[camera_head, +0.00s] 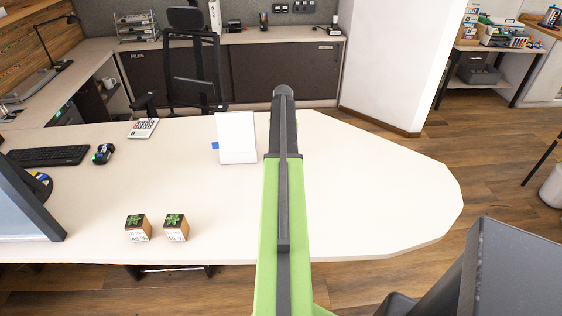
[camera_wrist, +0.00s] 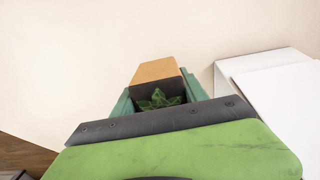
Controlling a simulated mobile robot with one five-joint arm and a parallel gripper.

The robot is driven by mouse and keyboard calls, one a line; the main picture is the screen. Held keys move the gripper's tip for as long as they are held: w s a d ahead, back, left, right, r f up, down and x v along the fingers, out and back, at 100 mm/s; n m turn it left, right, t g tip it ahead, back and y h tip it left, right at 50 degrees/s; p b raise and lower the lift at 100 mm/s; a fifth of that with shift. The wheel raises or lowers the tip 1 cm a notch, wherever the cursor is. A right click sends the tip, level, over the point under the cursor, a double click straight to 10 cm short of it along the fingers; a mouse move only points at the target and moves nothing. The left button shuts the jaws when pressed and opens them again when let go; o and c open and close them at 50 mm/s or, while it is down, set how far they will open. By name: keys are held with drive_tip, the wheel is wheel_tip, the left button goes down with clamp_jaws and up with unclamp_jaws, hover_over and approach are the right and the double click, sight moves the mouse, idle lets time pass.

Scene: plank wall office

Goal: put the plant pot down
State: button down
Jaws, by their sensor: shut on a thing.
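My gripper (camera_wrist: 158,88) is shut on a plant pot (camera_wrist: 155,71) in the wrist view. The pot is a small box with a tan side and a dark inside, and a green leafy plant (camera_wrist: 158,100) shows in it. The green fingers lie on its left and right sides. The pale desk top (camera_wrist: 90,50) fills the view behind it; I cannot tell whether the pot touches it. In the head view my arm reaches out over the desk (camera_head: 380,190) and hides the gripper and the held pot.
A white stand (camera_head: 237,140) is left of my arm, close right of the pot in the wrist view (camera_wrist: 285,90). Two similar pots, one left (camera_head: 138,230) and one right (camera_head: 175,230), stand near the front edge. The desk's right part is clear.

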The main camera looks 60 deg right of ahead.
drive_tip(key=shift+w+d+f, duration=0.45)
drive_tip(key=shift+w+d, duration=0.05)
drive_tip(key=shift+d, duration=0.05)
wheel_tip(320, 180, down, 4)
drive_tip(key=b, duration=0.4)
drive_tip(key=shift+f, duration=0.2)
drive_tip(key=shift+r, duration=0.25)
drive_tip(key=shift+f, duration=0.2)
drive_tip(key=c, duration=0.6)
unclamp_jaws()
wheel_tip(320, 180, up, 13)
drive_tip(key=p, duration=1.2)
drive_tip(key=shift+f, duration=0.25)
